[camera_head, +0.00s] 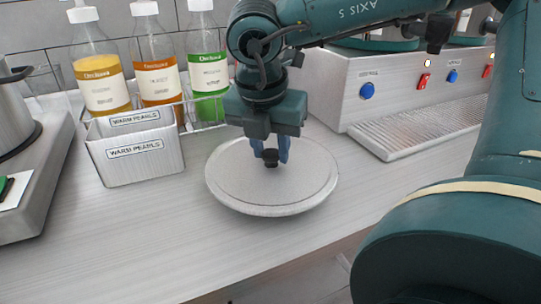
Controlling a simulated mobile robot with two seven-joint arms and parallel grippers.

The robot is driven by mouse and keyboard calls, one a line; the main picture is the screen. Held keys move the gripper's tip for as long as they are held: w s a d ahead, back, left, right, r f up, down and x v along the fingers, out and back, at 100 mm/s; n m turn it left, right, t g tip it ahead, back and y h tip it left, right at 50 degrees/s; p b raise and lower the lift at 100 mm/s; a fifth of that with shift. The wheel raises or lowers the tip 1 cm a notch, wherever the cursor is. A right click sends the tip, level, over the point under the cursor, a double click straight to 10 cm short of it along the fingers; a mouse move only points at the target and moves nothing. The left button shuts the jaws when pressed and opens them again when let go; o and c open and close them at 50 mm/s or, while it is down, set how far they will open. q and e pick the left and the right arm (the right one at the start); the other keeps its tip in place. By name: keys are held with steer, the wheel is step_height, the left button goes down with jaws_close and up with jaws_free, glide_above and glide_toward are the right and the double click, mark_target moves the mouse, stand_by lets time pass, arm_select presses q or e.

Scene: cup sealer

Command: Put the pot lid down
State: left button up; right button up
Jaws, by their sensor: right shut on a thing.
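The pot lid (275,191) is a round light-grey disc with a small black knob (270,158) at its centre. It is in the middle of the head view, over the counter, and looks close to level. My right gripper (270,152) comes down from above and its blue fingers are shut on the knob. I cannot tell whether the lid's underside touches the counter. My left gripper is not in view.
A metal bin labelled "Warm Pearls" (137,155) stands left of the lid, with several syrup bottles (155,70) behind it. A metal pot (12,110) is at the far left. A metal machine (375,85) with a drip tray (425,128) is at right. The counter's front (150,250) is clear.

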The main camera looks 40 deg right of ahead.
mark_target(264, 176)
steer(key=shift+f, duration=1.05)
steer(key=o, duration=1.1)
steer(key=shift+r, duration=0.25)
steer(key=v, duration=1.1)
steer(key=shift+s+a+r+p, duration=0.1)
steer(key=shift+a+r+p, duration=0.05)
steer(key=shift+r+p, duration=0.25)
